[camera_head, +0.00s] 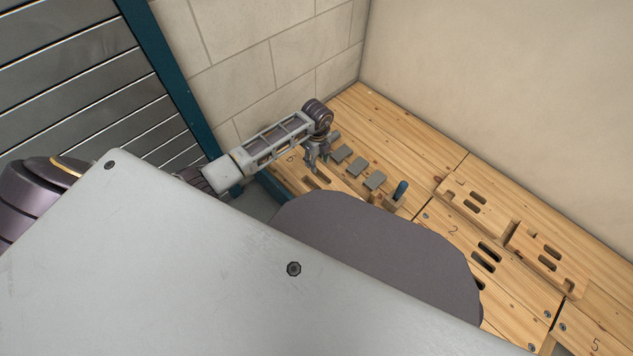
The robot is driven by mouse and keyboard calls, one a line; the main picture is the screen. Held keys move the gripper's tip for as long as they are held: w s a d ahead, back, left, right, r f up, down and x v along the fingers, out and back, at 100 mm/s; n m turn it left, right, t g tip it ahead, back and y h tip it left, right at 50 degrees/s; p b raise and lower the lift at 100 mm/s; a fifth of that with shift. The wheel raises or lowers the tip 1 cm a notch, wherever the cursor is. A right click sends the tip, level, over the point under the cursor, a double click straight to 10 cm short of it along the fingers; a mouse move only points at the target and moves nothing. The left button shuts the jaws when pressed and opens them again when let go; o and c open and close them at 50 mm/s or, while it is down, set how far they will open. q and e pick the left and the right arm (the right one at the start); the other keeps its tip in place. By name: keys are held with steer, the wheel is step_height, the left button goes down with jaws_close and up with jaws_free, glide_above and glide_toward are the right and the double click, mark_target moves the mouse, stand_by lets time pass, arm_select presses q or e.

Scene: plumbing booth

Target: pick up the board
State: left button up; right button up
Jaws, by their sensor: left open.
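My left gripper (318,162) is open. It points down over the far left part of the wooden bench, beside a row of grey blocks, with nothing seen between its fingers. Two wooden boards with slots lie on the bench to the right: one slotted board (452,190) is nearer the middle, and another slotted board (572,268) is farther right. Both are well away from the gripper. I cannot tell which piece is the task's board. My right gripper is not in view. My own body hides the near part of the bench.
A block wall (280,50) rises behind my left arm. A beige wall (500,70) closes the back. The bench's far strip is bare.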

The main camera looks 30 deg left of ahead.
arm_select(q)
steer(key=b, duration=0.2)
glide_above(316, 180)
steer(key=f, duration=0.5)
steer(key=shift+d+f, duration=0.2)
steer(key=shift+f, duration=0.1)
steer(key=shift+f+b, duration=0.65)
steer(key=shift+f, duration=0.6)
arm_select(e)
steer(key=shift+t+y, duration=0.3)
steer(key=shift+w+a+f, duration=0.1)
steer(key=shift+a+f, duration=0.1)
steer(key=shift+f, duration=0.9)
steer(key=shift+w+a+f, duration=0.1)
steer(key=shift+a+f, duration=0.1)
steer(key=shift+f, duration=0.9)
arm_select(q)
steer(key=shift+a+f+b, duration=0.15)
steer(key=shift+f+b, duration=1.6)
steer(key=shift+f, duration=0.85)
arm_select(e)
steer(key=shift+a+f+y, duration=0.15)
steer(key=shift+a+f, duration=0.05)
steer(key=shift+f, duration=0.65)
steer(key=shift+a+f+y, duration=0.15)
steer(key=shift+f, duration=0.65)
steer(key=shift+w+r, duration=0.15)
arm_select(q)
steer(key=shift+c, duration=0.9)
jaws_close()
